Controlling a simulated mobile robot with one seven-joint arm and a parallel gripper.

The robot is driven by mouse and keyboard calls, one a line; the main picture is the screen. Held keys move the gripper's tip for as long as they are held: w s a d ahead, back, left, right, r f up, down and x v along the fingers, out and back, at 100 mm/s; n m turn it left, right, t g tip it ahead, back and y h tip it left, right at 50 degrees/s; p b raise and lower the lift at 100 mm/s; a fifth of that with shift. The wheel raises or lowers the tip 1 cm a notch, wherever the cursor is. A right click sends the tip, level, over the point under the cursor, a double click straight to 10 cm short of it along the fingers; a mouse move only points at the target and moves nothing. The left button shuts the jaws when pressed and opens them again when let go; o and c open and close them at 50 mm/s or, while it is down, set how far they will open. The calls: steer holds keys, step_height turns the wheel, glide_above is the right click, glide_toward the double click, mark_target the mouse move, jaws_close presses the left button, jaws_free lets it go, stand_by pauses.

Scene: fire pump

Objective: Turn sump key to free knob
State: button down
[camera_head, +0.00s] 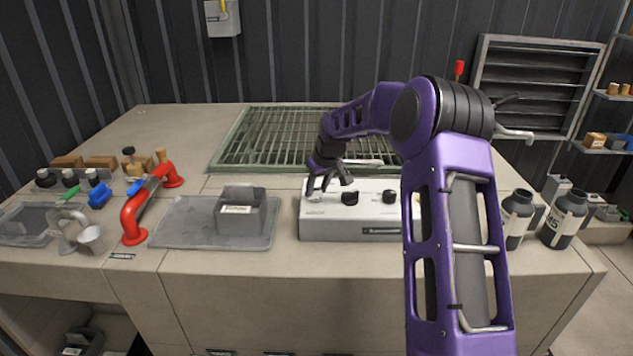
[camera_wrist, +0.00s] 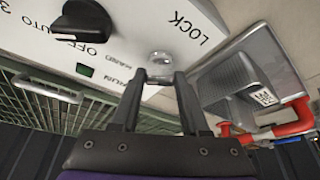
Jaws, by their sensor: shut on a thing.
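The white control box (camera_head: 350,228) stands on the bench. The silver sump key (camera_wrist: 160,62) is at the panel's left end, beside the printed word LOCK. My gripper (camera_wrist: 160,80) is shut on the key, one finger on each side. In the head view my gripper (camera_head: 326,184) reaches down over the box's left end. The black knob (camera_wrist: 85,22) is just beside the key, with OFF and AUTO printed near it; it also shows in the head view (camera_head: 350,198). The key's lower part and exact angle are hard to tell.
A grey bin (camera_head: 247,213) on a clear tray is left of the box. A red pipe handle (camera_head: 135,222) lies farther left. A green grating (camera_head: 262,140) is behind. Dark bottles (camera_head: 517,215) stand to the right.

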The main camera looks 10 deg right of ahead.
steer(key=n+y+p, duration=0.1)
steer(key=n, duration=0.2)
steer(key=n+g+y+p, duration=0.1)
steer(key=n+p, duration=0.1)
steer(key=n, duration=0.1)
steer(key=shift+w+d+r, duration=0.1)
steer(key=shift+w+d, duration=0.05)
steer(key=n+g, duration=0.1)
steer(key=n, duration=0.2)
steer(key=n+g+y+p, duration=0.1)
steer(key=n, duration=0.1)
steer(key=shift+w+n+p, duration=0.1)
steer(key=shift+n+p, duration=0.2)
steer(key=shift+n, duration=0.1)
steer(key=shift+d, duration=0.1)
steer(key=shift+c, duration=2)
jaws_free()
steer(key=v, duration=1.7)
steer(key=shift+w, duration=0.25)
steer(key=shift+r, duration=0.1)
